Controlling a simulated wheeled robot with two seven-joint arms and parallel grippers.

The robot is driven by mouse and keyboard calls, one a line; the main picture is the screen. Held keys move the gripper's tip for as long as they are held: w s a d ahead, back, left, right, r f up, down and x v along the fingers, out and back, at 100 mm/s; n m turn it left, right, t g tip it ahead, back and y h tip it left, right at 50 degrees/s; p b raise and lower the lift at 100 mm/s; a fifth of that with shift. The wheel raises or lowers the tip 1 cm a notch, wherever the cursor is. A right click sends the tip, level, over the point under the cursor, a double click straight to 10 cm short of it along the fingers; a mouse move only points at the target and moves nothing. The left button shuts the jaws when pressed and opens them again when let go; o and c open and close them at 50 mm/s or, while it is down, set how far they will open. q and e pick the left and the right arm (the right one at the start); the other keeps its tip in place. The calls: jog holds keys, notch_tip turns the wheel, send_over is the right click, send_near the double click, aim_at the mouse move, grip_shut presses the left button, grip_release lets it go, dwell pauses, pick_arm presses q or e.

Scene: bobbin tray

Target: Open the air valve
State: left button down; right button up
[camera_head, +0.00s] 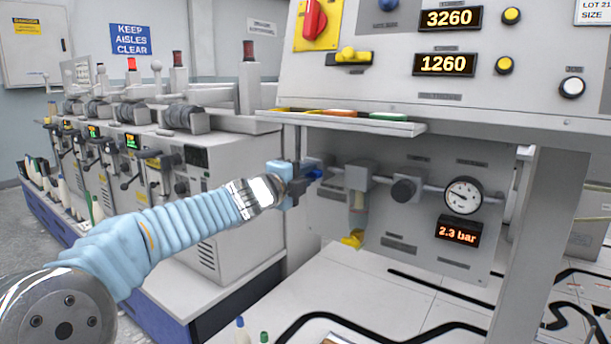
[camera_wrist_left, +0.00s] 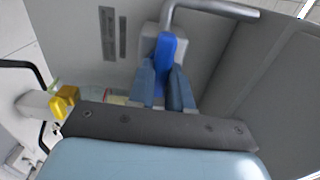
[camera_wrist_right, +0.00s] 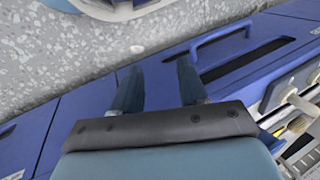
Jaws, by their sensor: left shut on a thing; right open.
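The air valve's blue handle (camera_head: 315,173) is at the left end of the grey air pipe on the machine's lower panel. My left gripper (camera_head: 297,174) has its fingers shut on the handle. The left wrist view shows the blue handle (camera_wrist_left: 167,62) between the two fingers, in front of the valve body; the fingers hide its lower part. The round pressure gauge (camera_head: 463,196) is further right on the pipe, and the display (camera_head: 459,233) below it reads 2.3 bar. My right gripper (camera_wrist_right: 159,88) is open and empty in the right wrist view, above blue surfaces; the head view does not show it.
A grey filter unit (camera_head: 359,177) with a yellow-ended bowl hangs right of the valve. A shelf (camera_head: 350,122) with coloured items juts out above the pipe. A row of winding machines (camera_head: 180,150) stands at the left. The white worktop (camera_head: 350,285) is below the panel.

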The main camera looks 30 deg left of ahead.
pick_arm(q)
jog(key=shift+f, duration=0.1)
jog(key=c, duration=1)
grip_release()
jog(key=shift+c, duration=0.2)
jog(key=shift+s, duration=0.1)
jog(key=s+a+p, duration=0.1)
jog(key=s, duration=1.2)
jog(key=shift+s, duration=0.3)
